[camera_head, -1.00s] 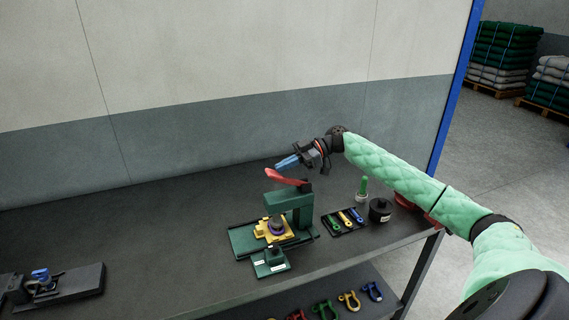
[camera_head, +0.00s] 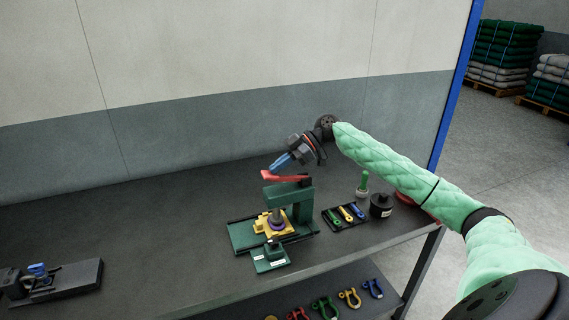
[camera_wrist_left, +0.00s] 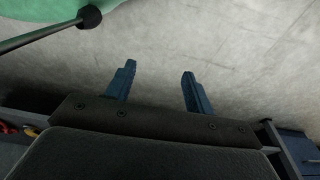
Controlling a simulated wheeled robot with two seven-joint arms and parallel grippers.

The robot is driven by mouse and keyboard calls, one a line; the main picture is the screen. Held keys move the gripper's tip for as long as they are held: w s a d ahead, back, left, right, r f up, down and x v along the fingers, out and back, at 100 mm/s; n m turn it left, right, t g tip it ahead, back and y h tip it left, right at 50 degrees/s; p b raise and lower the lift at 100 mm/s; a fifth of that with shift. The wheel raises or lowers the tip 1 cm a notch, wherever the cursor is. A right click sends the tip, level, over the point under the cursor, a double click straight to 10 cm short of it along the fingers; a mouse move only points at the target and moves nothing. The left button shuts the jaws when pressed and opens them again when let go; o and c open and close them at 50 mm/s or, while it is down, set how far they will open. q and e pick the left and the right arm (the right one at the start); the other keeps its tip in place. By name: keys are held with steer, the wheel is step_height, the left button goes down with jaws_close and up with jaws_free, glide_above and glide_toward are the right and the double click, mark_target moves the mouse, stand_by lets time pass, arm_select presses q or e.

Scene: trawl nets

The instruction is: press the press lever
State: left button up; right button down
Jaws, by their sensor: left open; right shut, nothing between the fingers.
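The green press (camera_head: 290,206) stands on the dark workbench in the head view. Its red press lever (camera_head: 285,176) sticks out to the left from the top and looks about level. A yellow fixture (camera_head: 264,224) with a dark round part in it sits under the press head. My right gripper (camera_head: 280,162) is shut and empty, with its blue fingertips pointing down-left at the lever. The tips are at or just above the lever; contact cannot be told for sure. My left gripper (camera_wrist_left: 158,85) shows only in the left wrist view, open and empty above the floor.
A black tray (camera_head: 330,223) with several coloured shackles lies right of the press, near a green-topped bottle (camera_head: 363,188) and a black cylinder (camera_head: 381,206). A dark fixture (camera_head: 75,280) is at the bench's left. More shackles lie on the shelf below.

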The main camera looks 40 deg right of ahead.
steer(key=shift+w+a+f+h+b, duration=0.15)
steer(key=shift+a+f+h+b, duration=0.35)
steer(key=shift+f+h, duration=0.4)
arm_select(q)
steer(key=shift+w+d+r, duration=0.2)
steer(key=shift+d+r, duration=0.05)
steer(key=shift+r, duration=0.4)
steer(key=shift+w+d+r, duration=0.2)
steer(key=shift+w+r, duration=0.05)
steer(key=shift+r, duration=0.35)
steer(key=shift+w+d+r, duration=0.2)
steer(key=shift+d+r, duration=0.05)
steer(key=shift+r, duration=0.4)
arm_select(e)
steer(key=shift+a+f+g, duration=0.3)
steer(key=shift+f, duration=0.2)
